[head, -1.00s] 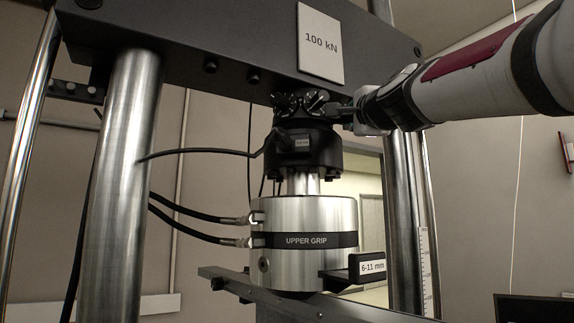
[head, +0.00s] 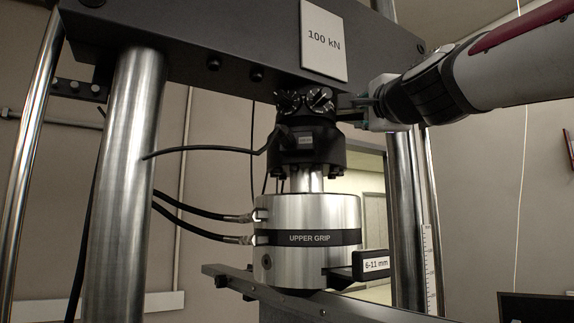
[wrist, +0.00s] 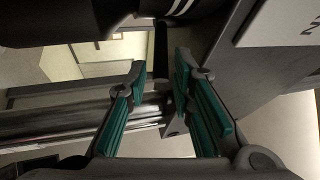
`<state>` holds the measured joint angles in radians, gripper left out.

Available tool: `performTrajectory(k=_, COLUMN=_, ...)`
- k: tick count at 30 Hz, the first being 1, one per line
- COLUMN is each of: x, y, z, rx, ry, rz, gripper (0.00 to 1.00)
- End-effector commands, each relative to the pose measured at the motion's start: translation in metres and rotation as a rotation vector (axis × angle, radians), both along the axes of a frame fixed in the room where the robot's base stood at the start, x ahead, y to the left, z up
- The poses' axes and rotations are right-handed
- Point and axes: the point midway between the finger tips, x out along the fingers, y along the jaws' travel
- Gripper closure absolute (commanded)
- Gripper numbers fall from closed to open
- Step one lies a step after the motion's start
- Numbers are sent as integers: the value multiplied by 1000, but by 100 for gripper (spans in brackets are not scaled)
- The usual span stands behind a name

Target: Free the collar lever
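The black collar (head: 305,102) sits under the dark crosshead, above the upper grip (head: 310,260). It also shows at the top of the wrist view (wrist: 75,18). A dark bar, which looks like the collar lever (wrist: 160,48), reaches down from the collar between my fingertips in the wrist view. In the head view my fingers largely hide it. My gripper (head: 358,106) is at the collar's right side, coming in from the right. In the wrist view its teal-padded fingers (wrist: 159,75) are apart, one on each side of the bar. I cannot tell whether either touches it.
The crosshead (head: 200,45) with its 100 kN sign (head: 323,38) is close above my gripper. Steel columns stand left (head: 125,180) and right (head: 405,200). Hoses (head: 195,212) meet the upper grip.

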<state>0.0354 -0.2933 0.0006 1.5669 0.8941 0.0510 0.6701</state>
Motion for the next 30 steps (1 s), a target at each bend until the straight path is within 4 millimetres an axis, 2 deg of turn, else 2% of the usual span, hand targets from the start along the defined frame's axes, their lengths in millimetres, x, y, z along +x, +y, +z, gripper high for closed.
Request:
performTrajectory(k=3, x=-25, y=0, z=-6, rx=0, ry=0, rz=1, gripper=78)
performTrajectory(k=10, x=-54, y=-1, z=-15, rx=-1, ry=0, rz=-1, gripper=78)
performTrajectory(k=16, x=-63, y=-1, z=-18, rx=-1, ry=1, rz=-1, gripper=78)
performTrajectory(k=30, x=-62, y=-1, z=-18, rx=-1, ry=2, rz=0, gripper=78)
